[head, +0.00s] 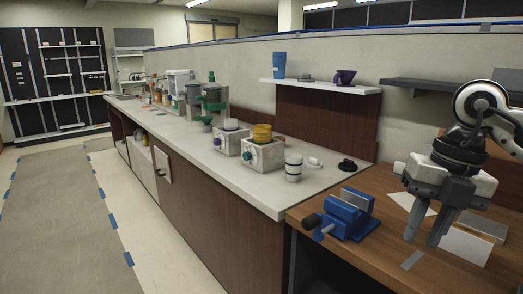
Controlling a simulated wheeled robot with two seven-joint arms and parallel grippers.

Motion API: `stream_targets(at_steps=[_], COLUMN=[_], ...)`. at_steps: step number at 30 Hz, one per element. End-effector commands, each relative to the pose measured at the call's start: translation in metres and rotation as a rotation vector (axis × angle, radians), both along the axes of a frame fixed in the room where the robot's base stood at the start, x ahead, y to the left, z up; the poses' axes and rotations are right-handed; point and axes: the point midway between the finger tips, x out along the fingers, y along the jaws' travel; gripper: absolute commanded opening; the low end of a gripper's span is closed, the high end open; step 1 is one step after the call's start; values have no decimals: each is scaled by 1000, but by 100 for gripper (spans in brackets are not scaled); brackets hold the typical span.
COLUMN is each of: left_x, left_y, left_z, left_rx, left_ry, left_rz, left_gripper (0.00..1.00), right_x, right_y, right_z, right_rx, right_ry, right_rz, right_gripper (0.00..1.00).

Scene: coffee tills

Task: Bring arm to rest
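My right gripper (427,228) is at the right of the head view, pointing down above the wooden bench (352,270). Its two grey fingers stand apart with a gap between them, and nothing shows between the fingertips. My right arm comes in from the right edge of the view. My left gripper and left arm are not in view.
A blue vise (345,214) stands on the bench left of the gripper. White sheets or a box (468,246) lie behind it. The long white counter (262,196) holds a white jar (293,168), grinders and machines. A shelf (320,86) is above. The floor at left is clear.

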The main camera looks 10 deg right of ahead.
Motion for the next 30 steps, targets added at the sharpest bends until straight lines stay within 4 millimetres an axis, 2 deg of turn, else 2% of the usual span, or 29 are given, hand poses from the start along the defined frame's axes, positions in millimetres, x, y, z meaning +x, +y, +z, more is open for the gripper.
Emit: stream_targets(at_steps=[8,11,14,16,18,20,23,26,29,30], left_x=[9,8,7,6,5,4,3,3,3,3], left_y=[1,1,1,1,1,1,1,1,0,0], left_z=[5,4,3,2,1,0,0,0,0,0], left_rx=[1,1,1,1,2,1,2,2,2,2], left_ry=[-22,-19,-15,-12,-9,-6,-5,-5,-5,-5], left_rz=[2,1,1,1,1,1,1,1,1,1], left_gripper=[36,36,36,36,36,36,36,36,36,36], right_x=[3,0,-9,-17,-20,-17,0,25,44,45], right_y=[81,120,171,211,244,262,273,262,239,228], right_z=[-34,-45,-52,-50,-42,-34,-29,-48,-98,-126], right_rx=[293,462,711,946,1204,1409,1694,1868,1901,1871], right_ry=[20,28,37,37,26,7,-33,-73,-94,-92], right_rz=[207,281,338,343,288,184,-88,-471,-926,-1117], right_gripper=[24,24,24,24,24,24,24,24,24,24])
